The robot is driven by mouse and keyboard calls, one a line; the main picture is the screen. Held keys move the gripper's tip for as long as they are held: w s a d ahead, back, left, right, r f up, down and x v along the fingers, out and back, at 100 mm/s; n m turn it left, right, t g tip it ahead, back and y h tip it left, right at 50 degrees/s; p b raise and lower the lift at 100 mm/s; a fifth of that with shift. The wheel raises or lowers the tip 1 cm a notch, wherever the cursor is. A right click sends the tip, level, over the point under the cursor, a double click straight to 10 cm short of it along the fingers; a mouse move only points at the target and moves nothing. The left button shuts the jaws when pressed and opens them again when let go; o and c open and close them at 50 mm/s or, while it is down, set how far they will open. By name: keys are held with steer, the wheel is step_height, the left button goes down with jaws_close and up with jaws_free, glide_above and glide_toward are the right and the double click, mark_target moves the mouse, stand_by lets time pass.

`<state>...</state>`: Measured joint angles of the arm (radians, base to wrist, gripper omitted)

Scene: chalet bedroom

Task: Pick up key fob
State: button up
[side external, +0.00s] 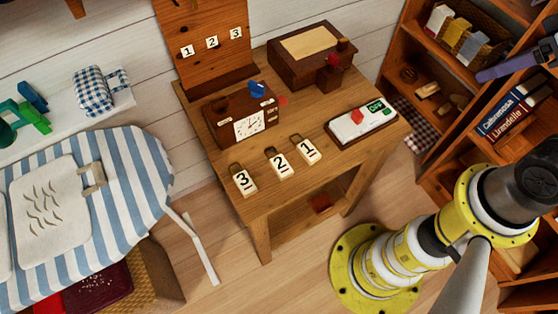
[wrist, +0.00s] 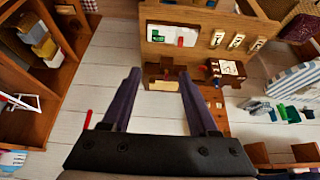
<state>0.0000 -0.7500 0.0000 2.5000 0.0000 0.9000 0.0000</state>
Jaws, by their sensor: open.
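Three white numbered tags with dark tops, apparently the key fobs, lie in a row at the table's front edge: tag 3 (side external: 243,181), tag 2 (side external: 279,163) and tag 1 (side external: 308,150). The tags also show in the wrist view at the top right, the middle one (wrist: 236,42) between two others. My gripper (wrist: 159,73) is open, with two dark purple fingers spread and nothing between them. In the side view only part of my gripper (side external: 500,68) shows at the right edge, in front of the shelf and well apart from the tags.
The wooden table (side external: 290,206) also holds a clock box (side external: 240,119), a switch panel (side external: 362,122) and a wooden box (side external: 310,52). A numbered board (side external: 205,25) stands behind.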

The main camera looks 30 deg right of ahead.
steer(key=o, duration=0.6)
steer(key=shift+o, duration=0.2)
